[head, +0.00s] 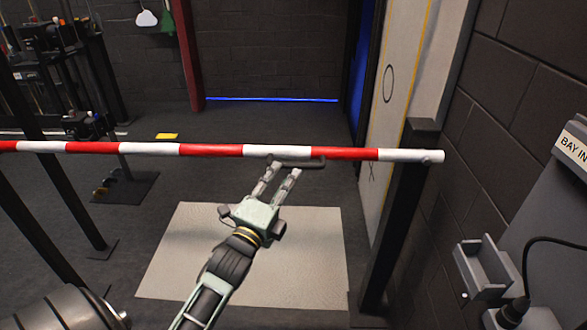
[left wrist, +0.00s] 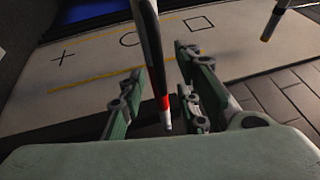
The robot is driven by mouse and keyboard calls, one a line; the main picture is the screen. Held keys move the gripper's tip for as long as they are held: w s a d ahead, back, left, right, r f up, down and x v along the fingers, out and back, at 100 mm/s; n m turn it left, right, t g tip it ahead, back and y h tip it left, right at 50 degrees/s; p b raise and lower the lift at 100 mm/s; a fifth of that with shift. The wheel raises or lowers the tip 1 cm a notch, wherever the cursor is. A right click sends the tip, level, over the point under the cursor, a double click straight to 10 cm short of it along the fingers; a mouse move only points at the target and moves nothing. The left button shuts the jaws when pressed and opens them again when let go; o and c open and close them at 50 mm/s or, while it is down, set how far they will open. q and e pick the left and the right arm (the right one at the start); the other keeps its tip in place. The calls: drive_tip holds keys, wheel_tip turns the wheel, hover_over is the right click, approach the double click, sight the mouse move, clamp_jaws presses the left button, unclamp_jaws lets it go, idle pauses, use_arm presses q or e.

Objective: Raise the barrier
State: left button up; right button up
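The barrier bar (head: 340,153), striped red and white, runs level across the head view, its free end near a black post (head: 405,205) at right. A thin dark handle (head: 314,163) is on its near side. My left gripper (head: 279,169) reaches up from below, fingertips at the handle; contact is unclear. In the left wrist view, the left gripper's (left wrist: 168,95) fingers are apart, with the bar's red and white part (left wrist: 162,103) and a dark length showing between them. Both fingers appear clear of it. My right gripper is not in view.
A pale mat (head: 200,250) lies on the dark floor below the bar. A brick wall and a grey console (head: 550,225) with a tray and cable stand at right. Dark racks and equipment (head: 50,45) stand at left. A pale panel with drawn symbols (head: 392,90) is behind the post.

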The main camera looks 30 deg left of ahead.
sight(294, 164)
use_arm(q)
drive_tip(key=x, duration=0.6)
drive_tip(key=shift+w+f, duration=0.1)
drive_tip(key=shift+d, duration=0.1)
drive_tip(key=shift+c, duration=0.5)
clamp_jaws()
drive_tip(key=shift+f, duration=0.1)
